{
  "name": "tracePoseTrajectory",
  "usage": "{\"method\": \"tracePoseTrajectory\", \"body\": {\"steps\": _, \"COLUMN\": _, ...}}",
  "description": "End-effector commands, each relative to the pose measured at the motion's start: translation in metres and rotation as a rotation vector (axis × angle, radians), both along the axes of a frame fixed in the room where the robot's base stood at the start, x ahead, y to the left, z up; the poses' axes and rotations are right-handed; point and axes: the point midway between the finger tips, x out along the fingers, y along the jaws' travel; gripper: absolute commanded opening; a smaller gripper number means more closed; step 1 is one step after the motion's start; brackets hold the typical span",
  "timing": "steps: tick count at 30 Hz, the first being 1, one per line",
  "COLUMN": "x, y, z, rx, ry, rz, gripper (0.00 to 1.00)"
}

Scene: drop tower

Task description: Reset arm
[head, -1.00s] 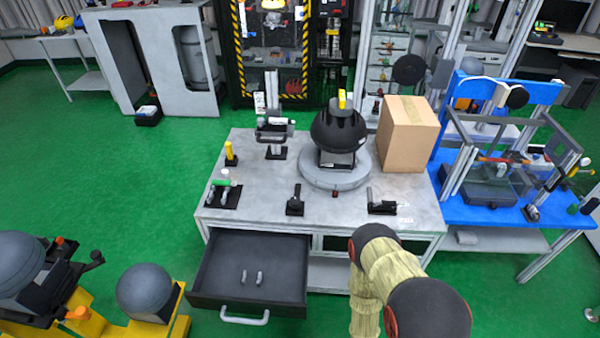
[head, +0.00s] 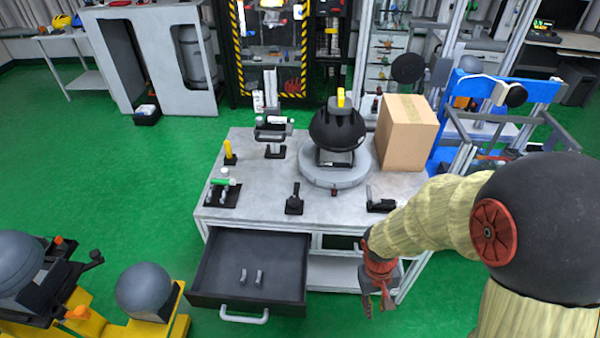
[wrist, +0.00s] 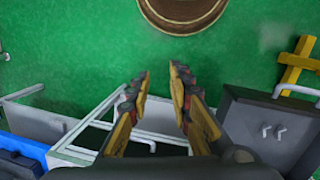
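My gripper (head: 377,303) hangs in front of the grey workbench's right front corner, to the right of the open drawer, pointing down. In the wrist view its two fingers (wrist: 160,85) stand apart with nothing between them, over green floor and the bench's white frame. My arm reaches in from the right of the head view and covers part of the blue bench. The workbench (head: 255,205) carries a black helmet (head: 336,130) on a round grey base (head: 334,172).
The dark drawer (head: 210,282) is pulled out and holds two small grey pieces (head: 251,276). A cardboard box (head: 405,135) stands at the bench's back right. A yellow stand with grey domes (head: 144,291) is at lower left. Green floor (head: 110,190) is clear on the left.

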Motion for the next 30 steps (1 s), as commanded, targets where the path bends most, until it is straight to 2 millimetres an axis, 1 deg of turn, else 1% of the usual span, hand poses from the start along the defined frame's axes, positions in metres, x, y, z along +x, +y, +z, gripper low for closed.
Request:
{"method": "tracePoseTrajectory", "body": {"steps": 1, "x": -0.002, "y": 0.000, "z": 0.027, "rx": 0.006, "ry": -0.017, "rz": -0.006, "gripper": 0.21}}
{"method": "tracePoseTrajectory", "body": {"steps": 2, "x": -0.006, "y": 0.001, "z": 0.040, "rx": 0.013, "ry": -0.021, "rz": -0.008, "gripper": 0.21}}
{"method": "tracePoseTrajectory", "body": {"steps": 3, "x": -0.010, "y": 0.002, "z": 0.059, "rx": 0.020, "ry": -0.032, "rz": -0.012, "gripper": 0.21}}
{"method": "tracePoseTrajectory", "body": {"steps": 5, "x": -0.018, "y": 0.004, "z": 0.085, "rx": 0.035, "ry": -0.049, "rz": -0.020, "gripper": 0.21}}
{"method": "tracePoseTrajectory", "body": {"steps": 6, "x": -0.023, "y": 0.006, "z": 0.101, "rx": 0.045, "ry": -0.066, "rz": -0.026, "gripper": 0.21}}
{"method": "tracePoseTrajectory", "body": {"steps": 12, "x": -0.042, "y": 0.015, "z": 0.177, "rx": 0.100, "ry": -0.208, "rz": -0.072, "gripper": 0.21}}
{"method": "tracePoseTrajectory", "body": {"steps": 18, "x": -0.045, "y": 0.018, "z": 0.246, "rx": 0.137, "ry": -0.443, "rz": -0.092, "gripper": 0.21}}
{"method": "tracePoseTrajectory", "body": {"steps": 21, "x": -0.046, "y": 0.016, "z": 0.273, "rx": 0.141, "ry": -0.537, "rz": -0.091, "gripper": 0.21}}
{"method": "tracePoseTrajectory", "body": {"steps": 24, "x": -0.047, "y": 0.015, "z": 0.291, "rx": 0.143, "ry": -0.594, "rz": -0.091, "gripper": 0.21}}
{"method": "tracePoseTrajectory", "body": {"steps": 27, "x": -0.049, "y": 0.014, "z": 0.297, "rx": 0.143, "ry": -0.617, "rz": -0.092, "gripper": 0.21}}
{"method": "tracePoseTrajectory", "body": {"steps": 30, "x": -0.049, "y": 0.013, "z": 0.298, "rx": 0.143, "ry": -0.621, "rz": -0.095, "gripper": 0.21}}
